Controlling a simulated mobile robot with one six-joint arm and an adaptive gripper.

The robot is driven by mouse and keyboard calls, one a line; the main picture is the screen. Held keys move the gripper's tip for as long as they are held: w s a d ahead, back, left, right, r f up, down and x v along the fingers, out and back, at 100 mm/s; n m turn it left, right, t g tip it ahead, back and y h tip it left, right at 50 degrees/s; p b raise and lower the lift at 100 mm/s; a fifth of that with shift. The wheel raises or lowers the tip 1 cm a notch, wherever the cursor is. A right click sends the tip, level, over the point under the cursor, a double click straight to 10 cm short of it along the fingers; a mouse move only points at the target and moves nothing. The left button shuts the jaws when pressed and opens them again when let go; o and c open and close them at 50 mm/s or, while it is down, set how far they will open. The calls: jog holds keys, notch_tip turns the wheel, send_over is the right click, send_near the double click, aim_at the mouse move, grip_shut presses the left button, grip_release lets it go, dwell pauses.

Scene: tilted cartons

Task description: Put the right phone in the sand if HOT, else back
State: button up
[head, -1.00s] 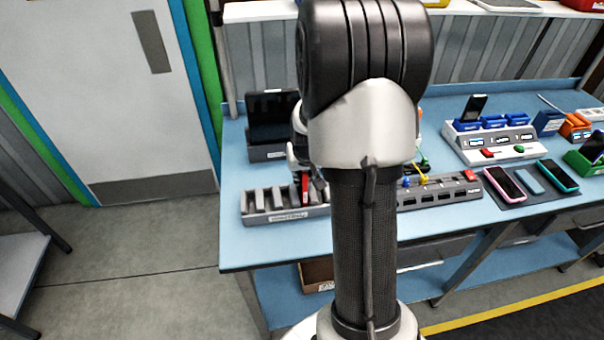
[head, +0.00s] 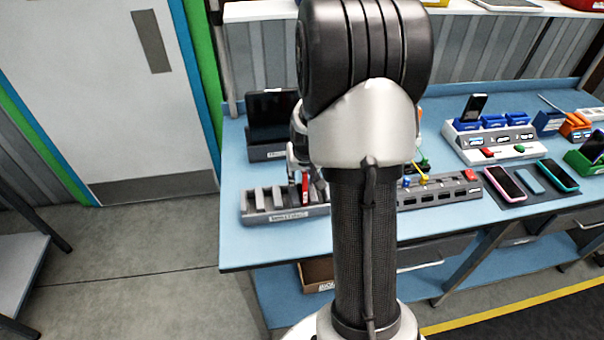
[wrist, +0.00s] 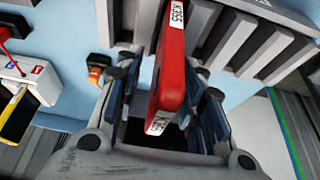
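My gripper (wrist: 168,110) is at the grey slotted rack (head: 262,217) at the left front of the bench, largely hidden by my arm in the head view. In the wrist view its fingers stand apart on either side of a red slab (wrist: 172,75) with white printed labels; a gap shows on the slab's left side. The slab stands at the rack's slots, and its far end runs out of view. On a dark mat lie a pink-edged phone (head: 505,184), a grey-blue slab (head: 529,180) and, rightmost, a teal-edged phone (head: 558,175). I cannot make out any sand or a HOT reading.
A dark screen (head: 272,117) stands behind the rack. A grey strip (head: 440,194) with coloured plugs and a red switch lies right of my arm. A white station (head: 490,143) with blue docks and a phone stands behind. A green holder (head: 585,163) is far right.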

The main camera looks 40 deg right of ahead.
jog(key=v, duration=1.2)
notch_tip(320, 180, up, 7)
jog(key=p, duration=0.5)
dwell(0.6)
